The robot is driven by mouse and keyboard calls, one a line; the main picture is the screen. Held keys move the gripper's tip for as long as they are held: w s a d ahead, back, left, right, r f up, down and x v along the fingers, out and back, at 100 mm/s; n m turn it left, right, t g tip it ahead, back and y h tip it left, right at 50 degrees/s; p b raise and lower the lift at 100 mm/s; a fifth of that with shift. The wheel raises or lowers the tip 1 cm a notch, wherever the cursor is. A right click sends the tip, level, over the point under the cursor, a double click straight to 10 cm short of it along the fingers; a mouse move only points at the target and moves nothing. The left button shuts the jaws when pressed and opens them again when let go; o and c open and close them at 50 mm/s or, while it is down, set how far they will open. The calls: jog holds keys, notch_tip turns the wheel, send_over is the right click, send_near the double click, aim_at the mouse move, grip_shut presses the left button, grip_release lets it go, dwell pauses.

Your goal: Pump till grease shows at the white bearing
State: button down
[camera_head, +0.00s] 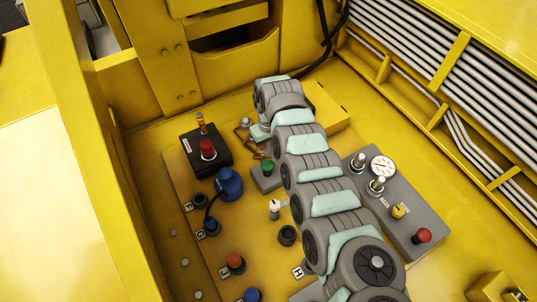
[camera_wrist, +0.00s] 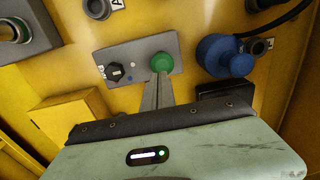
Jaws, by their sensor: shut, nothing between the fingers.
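A grey box with a round green button (camera_head: 267,167) stands on the yellow panel. In the wrist view the green button (camera_wrist: 161,63) has a dark knob (camera_wrist: 119,72) beside it on the same grey plate. My gripper (camera_wrist: 160,76) is shut and empty, with its fingertips at the near edge of the green button. I cannot tell whether they touch or press it. In the head view my arm partly hides the gripper. A small white fitting (camera_head: 274,207) stands below the green button; I cannot tell whether it is the white bearing. I see no clear grease.
A black box with a red button (camera_head: 207,149) and a blue plug (camera_head: 229,184) stand left of the green button. A grey box with a pressure gauge (camera_head: 382,167) and a red knob (camera_head: 424,235) is to the right. Yellow walls and pipes (camera_head: 440,60) surround the panel.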

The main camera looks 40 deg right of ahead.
notch_tip(320, 180, up, 6)
jog(key=b, duration=0.1)
jog(key=shift+r, duration=0.2)
jog(key=shift+w+b, duration=0.15)
jog(key=shift+b, duration=0.3)
dwell(0.5)
jog(key=shift+r+b, duration=1.25)
jog(key=shift+b, duration=1.65)
